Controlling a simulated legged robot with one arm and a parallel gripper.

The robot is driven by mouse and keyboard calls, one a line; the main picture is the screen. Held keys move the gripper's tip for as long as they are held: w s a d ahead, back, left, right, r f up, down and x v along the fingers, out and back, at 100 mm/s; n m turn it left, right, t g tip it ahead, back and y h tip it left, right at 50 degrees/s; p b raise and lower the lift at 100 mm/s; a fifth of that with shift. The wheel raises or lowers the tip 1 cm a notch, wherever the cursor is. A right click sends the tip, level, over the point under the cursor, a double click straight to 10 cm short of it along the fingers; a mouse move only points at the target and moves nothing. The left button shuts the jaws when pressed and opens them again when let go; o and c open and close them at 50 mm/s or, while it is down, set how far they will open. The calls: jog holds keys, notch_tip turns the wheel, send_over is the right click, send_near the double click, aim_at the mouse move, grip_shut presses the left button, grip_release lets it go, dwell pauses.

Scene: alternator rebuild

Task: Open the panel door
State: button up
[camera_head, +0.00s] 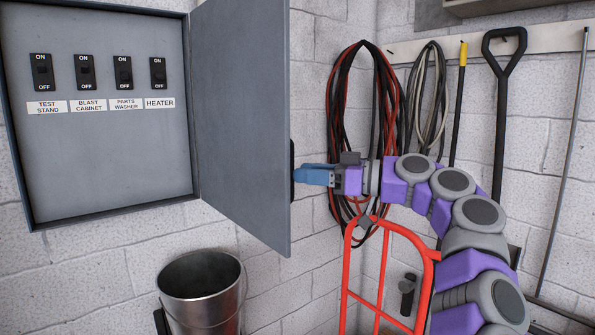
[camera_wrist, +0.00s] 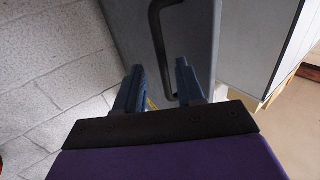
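The grey panel door (camera_head: 240,120) stands swung well out from its wall box, the inside of which is exposed. Its black bar handle (camera_head: 292,160) shows edge-on at the door's right edge. My gripper (camera_head: 298,174), with blue fingers, is at that handle from the right. In the wrist view the handle (camera_wrist: 158,45) runs down the door face (camera_wrist: 190,30) into the gap between my fingers (camera_wrist: 160,78). The fingers are apart, with room around the bar. Whether either finger touches it is unclear.
The panel box (camera_head: 110,160) holds several labelled switches. A metal bucket (camera_head: 200,290) stands below the door. A red hand truck (camera_head: 385,225) is under and beside my arm. Coiled cables (camera_head: 340,110) and a black-handled tool (camera_head: 502,120) hang on the wall behind.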

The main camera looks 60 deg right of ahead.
jog(key=s+d+p, duration=0.2)
jog(key=s+p, duration=0.1)
jog(key=s, duration=1.1)
jog(key=shift+d+p, duration=0.3)
jog(key=shift+p, duration=0.1)
jog(key=shift+f, duration=0.1)
